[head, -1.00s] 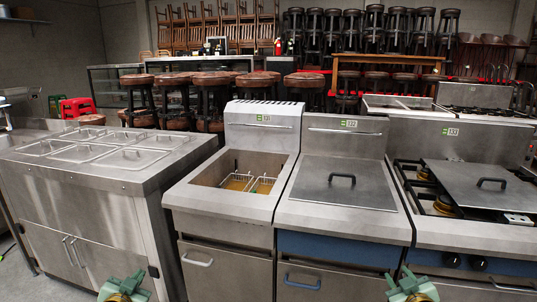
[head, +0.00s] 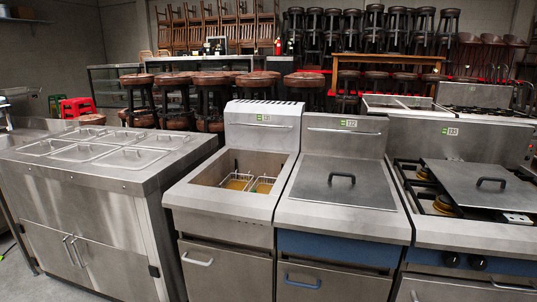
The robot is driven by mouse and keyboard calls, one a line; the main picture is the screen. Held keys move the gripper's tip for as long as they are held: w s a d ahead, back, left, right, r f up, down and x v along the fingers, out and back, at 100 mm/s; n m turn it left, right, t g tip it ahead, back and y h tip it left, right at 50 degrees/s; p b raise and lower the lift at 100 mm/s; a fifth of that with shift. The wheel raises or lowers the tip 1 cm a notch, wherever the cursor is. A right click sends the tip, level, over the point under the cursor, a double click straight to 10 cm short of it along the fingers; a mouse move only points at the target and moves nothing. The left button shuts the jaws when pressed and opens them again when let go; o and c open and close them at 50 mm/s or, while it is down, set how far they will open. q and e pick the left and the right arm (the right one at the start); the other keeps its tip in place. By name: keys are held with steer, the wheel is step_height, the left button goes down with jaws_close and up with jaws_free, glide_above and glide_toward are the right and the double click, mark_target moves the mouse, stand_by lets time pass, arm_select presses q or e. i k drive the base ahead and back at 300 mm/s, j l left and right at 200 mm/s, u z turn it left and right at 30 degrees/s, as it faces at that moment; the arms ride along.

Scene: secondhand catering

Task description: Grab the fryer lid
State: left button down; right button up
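A flat grey metal lid (head: 345,193) with a black handle (head: 341,178) covers the middle fryer, the one with the blue front band. A second flat grey lid (head: 470,197) with a black handle (head: 491,183) lies across the burners of the range at the right. Which lid the task means cannot be told from the picture.
A steel counter (head: 100,180) with several lidded pans stands at the left. Bar stools (head: 215,95) and a wooden table (head: 390,60) crowd the space behind the fryers. The range (head: 450,232) adjoins the middle fryer. Some floor (head: 15,280) shows at the lower left.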

mark_target(488, 186)
steer(key=z, duration=1.4)
